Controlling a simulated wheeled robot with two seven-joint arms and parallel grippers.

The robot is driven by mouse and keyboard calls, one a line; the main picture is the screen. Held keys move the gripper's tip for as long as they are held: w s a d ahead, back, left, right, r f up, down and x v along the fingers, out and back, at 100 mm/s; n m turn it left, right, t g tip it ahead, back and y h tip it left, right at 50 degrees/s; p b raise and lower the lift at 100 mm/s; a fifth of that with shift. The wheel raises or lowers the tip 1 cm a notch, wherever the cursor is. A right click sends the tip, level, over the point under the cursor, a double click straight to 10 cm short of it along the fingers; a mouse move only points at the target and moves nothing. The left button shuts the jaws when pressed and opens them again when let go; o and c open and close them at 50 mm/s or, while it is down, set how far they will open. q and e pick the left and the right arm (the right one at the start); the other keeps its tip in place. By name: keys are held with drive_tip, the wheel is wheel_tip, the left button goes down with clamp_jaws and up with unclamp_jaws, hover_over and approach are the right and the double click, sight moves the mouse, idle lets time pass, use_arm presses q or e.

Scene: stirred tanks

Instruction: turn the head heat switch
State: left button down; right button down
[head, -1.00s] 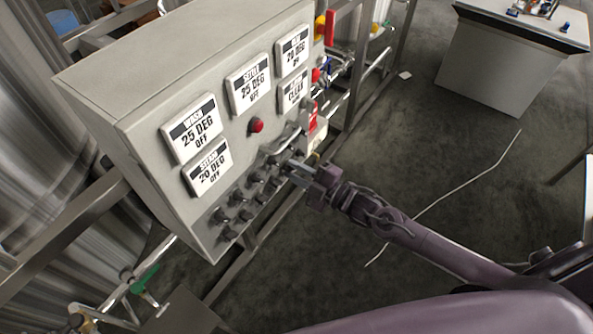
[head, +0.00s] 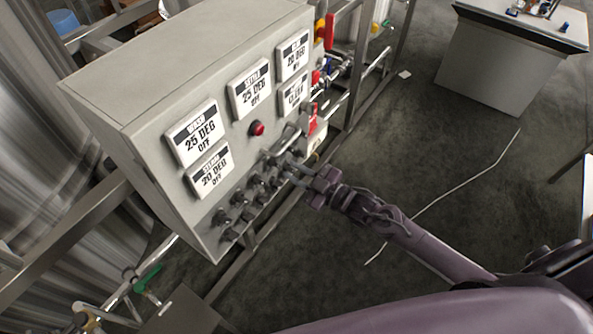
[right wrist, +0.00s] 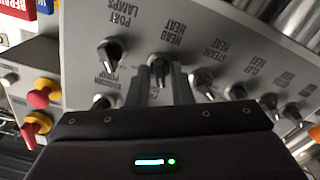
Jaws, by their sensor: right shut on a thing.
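The head heat switch (right wrist: 159,68) is a black knob on the grey panel, under the label HEAD HEAT in the right wrist view. My right gripper (right wrist: 160,90) has one finger on each side of this knob and is shut on it. The fingers hide its lower part. In the head view my right gripper (head: 288,170) reaches the knob rows at the lower right of the control box (head: 150,130), and the held knob is hard to make out there. My left gripper is not in view.
Neighbouring knobs sit close by: port lamps (right wrist: 109,52) to the left, steam heat (right wrist: 203,82) to the right. Red-and-yellow buttons (right wrist: 40,97) are further left. A red lamp (head: 256,128) and several display plates (head: 195,133) are above.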

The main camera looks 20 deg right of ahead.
drive_tip(key=shift+m, duration=0.5)
drive_tip(key=c, duration=1.5)
unclamp_jaws()
drive_tip(key=b+v, duration=0.1)
drive_tip(key=v, duration=0.6)
drive_tip(key=shift+s+d, duration=0.25)
drive_tip(key=shift+s, duration=0.05)
